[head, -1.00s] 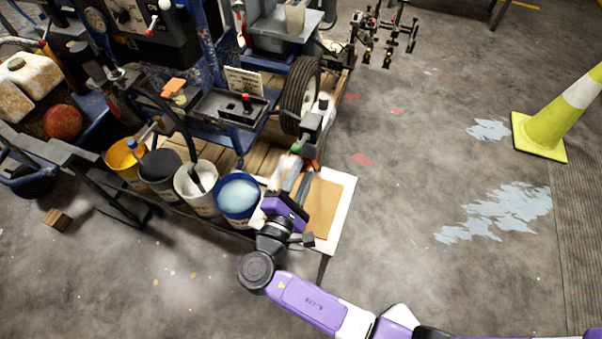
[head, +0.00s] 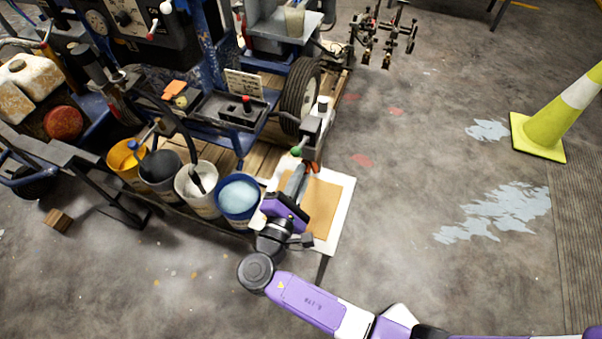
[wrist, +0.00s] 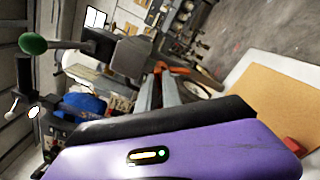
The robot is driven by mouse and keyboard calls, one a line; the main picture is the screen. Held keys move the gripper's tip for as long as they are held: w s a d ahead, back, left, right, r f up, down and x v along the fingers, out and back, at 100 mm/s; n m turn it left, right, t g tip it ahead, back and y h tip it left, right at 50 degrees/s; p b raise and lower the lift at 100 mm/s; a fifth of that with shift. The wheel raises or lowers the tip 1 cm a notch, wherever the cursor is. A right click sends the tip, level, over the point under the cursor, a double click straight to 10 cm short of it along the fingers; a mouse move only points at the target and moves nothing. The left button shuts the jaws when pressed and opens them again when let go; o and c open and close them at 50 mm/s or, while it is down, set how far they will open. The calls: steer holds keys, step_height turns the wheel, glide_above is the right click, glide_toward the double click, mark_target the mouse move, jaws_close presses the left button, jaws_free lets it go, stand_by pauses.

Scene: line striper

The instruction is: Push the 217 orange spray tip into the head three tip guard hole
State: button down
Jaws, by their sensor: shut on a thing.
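My gripper (head: 301,168) reaches up from its purple body over the board at the cart's corner. In the wrist view its two grey fingers (wrist: 166,78) are close together, shut on the orange spray tip (wrist: 172,68), which shows as a small orange piece at their ends. The tip's orange also shows in the head view (head: 314,167). A grey spray head block (head: 313,124) stands just beyond the fingers; it also shows in the wrist view (wrist: 131,56). A green knob (head: 296,152) is beside it. The guard hole is too small to make out, and I cannot tell whether the tip touches it.
A tan board (head: 325,205) on a white sheet lies right of the gripper. A blue bucket (head: 238,197) and other buckets stand left. A cart wheel (head: 298,92) is behind the head. A small red piece (wrist: 292,147) lies by the board.

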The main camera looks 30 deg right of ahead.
steer(key=shift+r+n+p, duration=0.1)
steer(key=shift+n+p, duration=1.9)
steer(key=shift+p, duration=0.05)
steer(key=shift+n+p, duration=0.55)
steer(key=shift+n, duration=0.05)
steer(key=shift+n+p, duration=1.35)
steer(key=shift+n, duration=0.35)
steer(key=shift+n+p, duration=0.3)
steer(key=shift+p, duration=0.05)
steer(key=shift+d+n+p, duration=0.1)
steer(key=shift+n+p, duration=0.2)
steer(key=shift+n, duration=0.2)
steer(key=c, duration=0.9)
jaws_free()
